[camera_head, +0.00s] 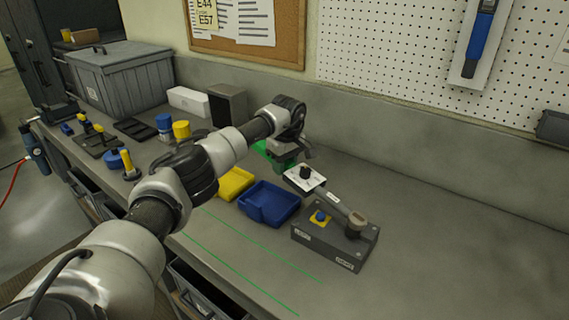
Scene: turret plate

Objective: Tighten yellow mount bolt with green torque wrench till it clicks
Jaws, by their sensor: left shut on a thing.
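My left gripper (296,156) is over the bench behind the white plate with a black knob (305,177). It is shut on a green thing (267,150), mostly hidden by the gripper and arm. Its shape does not show well enough to confirm that it is the torque wrench. A dark grey block (336,245) with labels stands to the front right, apart from the gripper. On its top is a yellow square with a blue piece (320,217), and beside it a grey bar with a tan round end (356,222). I cannot tell which part is the yellow mount bolt.
A blue bin (268,204) and a yellow bin (233,184) lie below my left arm. Yellow and blue tools, dark trays and a grey lidded crate (120,80) stand at the left. A blue tool (479,38) hangs on the pegboard. The bench's right side is clear.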

